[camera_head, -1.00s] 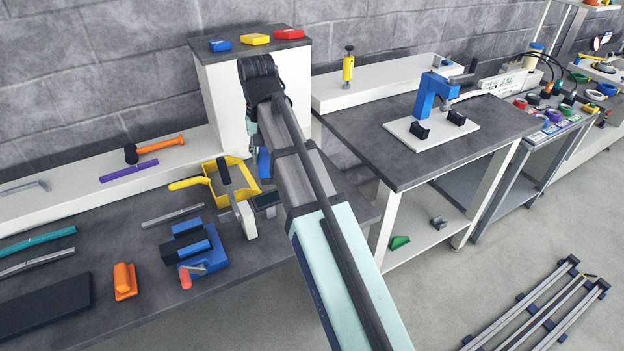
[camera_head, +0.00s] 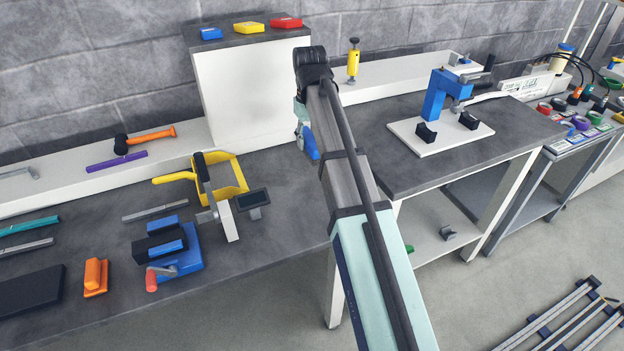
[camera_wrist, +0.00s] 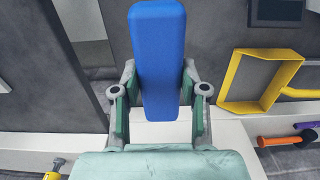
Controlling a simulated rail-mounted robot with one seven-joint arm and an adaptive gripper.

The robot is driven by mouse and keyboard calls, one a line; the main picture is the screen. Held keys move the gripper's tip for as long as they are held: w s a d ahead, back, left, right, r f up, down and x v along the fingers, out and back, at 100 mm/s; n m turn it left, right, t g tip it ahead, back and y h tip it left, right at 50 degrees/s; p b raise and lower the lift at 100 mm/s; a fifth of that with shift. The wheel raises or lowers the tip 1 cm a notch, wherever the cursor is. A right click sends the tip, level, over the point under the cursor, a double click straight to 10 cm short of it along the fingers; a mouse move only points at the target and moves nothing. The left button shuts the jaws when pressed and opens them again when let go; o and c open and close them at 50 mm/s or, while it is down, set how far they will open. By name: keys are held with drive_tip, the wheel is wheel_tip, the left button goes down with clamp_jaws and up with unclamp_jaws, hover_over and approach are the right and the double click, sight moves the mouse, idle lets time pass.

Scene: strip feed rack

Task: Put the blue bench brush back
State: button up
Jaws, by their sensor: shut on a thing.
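The blue bench brush (camera_wrist: 158,55) is between the fingers of my gripper (camera_wrist: 158,95) in the wrist view, its long blue block pointing away from the palm. My gripper is shut on it. In the head view the blue brush (camera_head: 311,144) shows just left of my arm, in front of the white cabinet's right side and above the bench. My gripper (camera_head: 302,125) is mostly hidden behind my arm there. The brush's underside and bristles cannot be made out.
A yellow frame (camera_head: 238,168), a small dark screen (camera_head: 254,198) and a blue vise (camera_head: 182,260) stand on the bench (camera_head: 285,215). Yellow, blue and red blocks lie on the white cabinet (camera_head: 255,90). A second table (camera_head: 400,165) with a blue clamp (camera_head: 440,95) stands right.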

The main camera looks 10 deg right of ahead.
wheel_tip(320, 180, down, 15)
drive_tip(key=shift+r+p, duration=0.1)
drive_tip(key=shift+p, duration=1)
drive_tip(key=o, duration=1.1)
drive_tip(key=shift+c, duration=0.2)
wheel_tip(320, 180, up, 12)
drive_tip(key=shift+b, duration=0.95)
drive_tip(key=shift+d, duration=0.15)
